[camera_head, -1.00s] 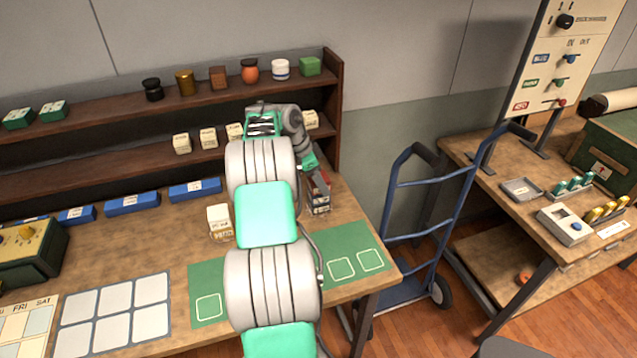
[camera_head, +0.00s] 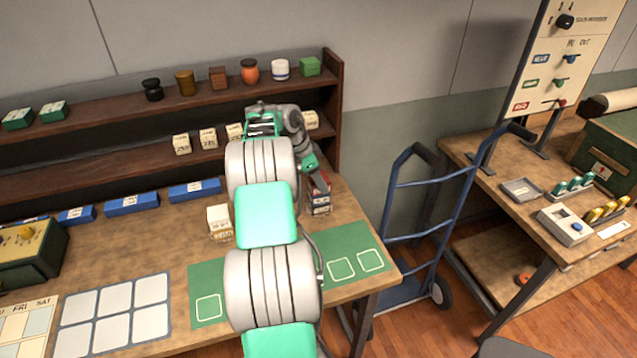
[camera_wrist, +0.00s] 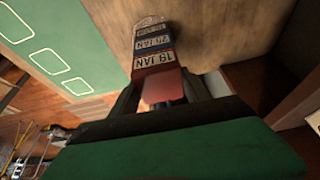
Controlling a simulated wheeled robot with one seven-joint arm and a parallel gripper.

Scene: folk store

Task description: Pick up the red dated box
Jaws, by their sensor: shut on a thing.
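A small red box (camera_wrist: 155,61) with a white label reading "19 JAN" is nearest my gripper (camera_wrist: 165,92) in the wrist view, between its fingers. My gripper is shut on this box. A blue box (camera_wrist: 152,42) labelled 26 JAN and another box (camera_wrist: 150,26) with a JAN label line up beyond it. In the head view, the boxes (camera_head: 320,208) form a small stack on the wooden table, right of my arm, and my gripper (camera_head: 318,183) is at its top. My arm hides part of the stack. I cannot tell whether the red box touches the one below.
A green mat (camera_head: 345,244) with white outlines lies in front of the stack. A cream box (camera_head: 219,221) stands left of my arm. Shelves (camera_head: 333,125) with jars and boxes stand behind. A blue hand truck (camera_head: 428,235) is to the right.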

